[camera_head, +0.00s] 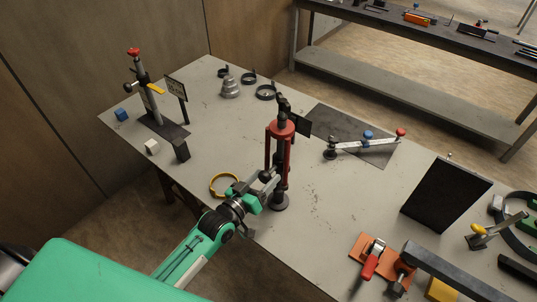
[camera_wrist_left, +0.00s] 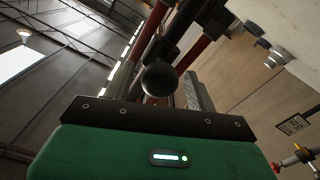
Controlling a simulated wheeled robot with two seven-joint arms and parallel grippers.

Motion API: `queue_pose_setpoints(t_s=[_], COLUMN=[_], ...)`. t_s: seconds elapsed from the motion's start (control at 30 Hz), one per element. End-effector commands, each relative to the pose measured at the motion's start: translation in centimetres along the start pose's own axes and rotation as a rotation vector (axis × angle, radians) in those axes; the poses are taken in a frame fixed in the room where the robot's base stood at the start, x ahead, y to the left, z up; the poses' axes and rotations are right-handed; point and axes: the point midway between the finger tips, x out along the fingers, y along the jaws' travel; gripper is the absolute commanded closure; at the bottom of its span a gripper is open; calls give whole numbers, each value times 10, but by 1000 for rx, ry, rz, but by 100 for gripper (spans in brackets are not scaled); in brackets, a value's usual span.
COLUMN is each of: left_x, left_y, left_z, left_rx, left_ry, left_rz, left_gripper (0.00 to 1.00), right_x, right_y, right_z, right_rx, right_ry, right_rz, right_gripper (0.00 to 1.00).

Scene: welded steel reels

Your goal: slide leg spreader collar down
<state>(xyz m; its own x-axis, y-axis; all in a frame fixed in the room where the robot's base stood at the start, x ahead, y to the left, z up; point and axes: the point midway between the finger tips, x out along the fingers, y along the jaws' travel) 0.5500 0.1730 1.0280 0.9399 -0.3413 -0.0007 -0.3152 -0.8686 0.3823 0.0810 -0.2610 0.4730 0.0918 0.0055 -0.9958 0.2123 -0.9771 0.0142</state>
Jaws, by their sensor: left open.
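A stand with a dark upright post (camera_head: 281,150) and red legs (camera_head: 269,150) folded down along it stands on the table. A red collar (camera_head: 281,128) rings the post at the top of the legs. My left gripper (camera_head: 270,183) is beside the lower part of the stand, at the front left of the post, and is open. In the left wrist view, a round black knob (camera_wrist_left: 160,78) is just beyond the gripper's mount, with the dark post and red legs behind it. A gripper finger (camera_wrist_left: 195,92) shows right of the knob. I cannot tell whether it touches the stand. My right gripper is out of view.
A yellow ring (camera_head: 224,185) lies left of my left gripper. A dark plate (camera_head: 365,150) with a silver bar tool (camera_head: 365,144) lies right of the stand. A dark upright panel (camera_head: 445,195) and an orange block (camera_head: 366,262) are further right. Table around the post is mostly clear.

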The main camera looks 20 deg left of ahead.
Motion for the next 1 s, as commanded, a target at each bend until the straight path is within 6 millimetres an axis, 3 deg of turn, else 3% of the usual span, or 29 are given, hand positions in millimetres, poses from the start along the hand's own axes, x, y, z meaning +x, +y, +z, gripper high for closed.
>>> queue_pose_setpoints(t_s=[0.5,1.0], left_x=[-41,-45], left_y=[0,0], left_z=[-1,0], left_rx=[0,0], left_ry=[0,1], left_rz=[-1,0], left_gripper=[43,43], right_x=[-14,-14], right_y=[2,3], right_z=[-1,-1], right_rx=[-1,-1], right_ry=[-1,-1], right_rz=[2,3], right_gripper=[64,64])
